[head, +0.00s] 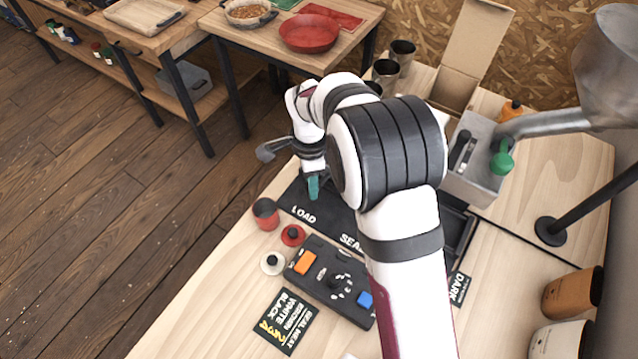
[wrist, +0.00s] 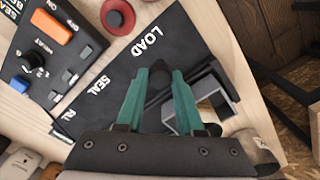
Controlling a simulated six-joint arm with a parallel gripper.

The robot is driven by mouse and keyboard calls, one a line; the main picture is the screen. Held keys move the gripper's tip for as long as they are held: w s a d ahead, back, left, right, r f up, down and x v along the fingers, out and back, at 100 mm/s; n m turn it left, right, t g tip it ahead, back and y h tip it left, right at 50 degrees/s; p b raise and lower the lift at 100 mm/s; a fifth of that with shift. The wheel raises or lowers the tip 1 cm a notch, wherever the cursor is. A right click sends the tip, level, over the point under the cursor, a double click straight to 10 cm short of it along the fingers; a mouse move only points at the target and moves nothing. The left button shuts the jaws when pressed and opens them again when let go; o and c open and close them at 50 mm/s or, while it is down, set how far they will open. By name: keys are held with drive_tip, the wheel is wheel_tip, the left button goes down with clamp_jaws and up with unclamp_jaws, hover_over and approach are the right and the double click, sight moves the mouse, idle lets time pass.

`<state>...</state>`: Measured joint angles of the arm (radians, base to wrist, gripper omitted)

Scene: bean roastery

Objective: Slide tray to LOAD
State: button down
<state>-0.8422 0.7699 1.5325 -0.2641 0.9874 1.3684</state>
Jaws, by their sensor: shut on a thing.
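My gripper (head: 313,188) is low over the black strip (head: 292,199) at its LOAD end, with its teal fingers pointing down. In the wrist view, its teal fingertips (wrist: 160,80) close on a small dark knob (wrist: 160,70), which I take for the tray's handle. The tray itself is hard to make out against the black strip, and my arm covers much of the strip in the head view. The white LOAD label (wrist: 147,42) is just beyond the fingertips, and the SEAL label (wrist: 98,88) is to the left. A grey angular metal part (wrist: 205,92) shows beside the right finger.
A control box (head: 330,280) with orange and blue buttons stands in front of the strip. A red cup (head: 265,214), a red knob-topped disc (head: 292,235) and a white one (head: 272,263) stand near LOAD. A metal hopper (head: 610,65) is at right.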

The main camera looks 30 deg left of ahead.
drive_tip(key=shift+a, duration=0.3)
drive_tip(key=c, duration=0.5)
unclamp_jaws()
drive_tip(key=shift+d, duration=0.1)
drive_tip(key=shift+r, duration=0.1)
wheel_tip(320, 180, up, 16)
drive_tip(key=shift+f, duration=0.2)
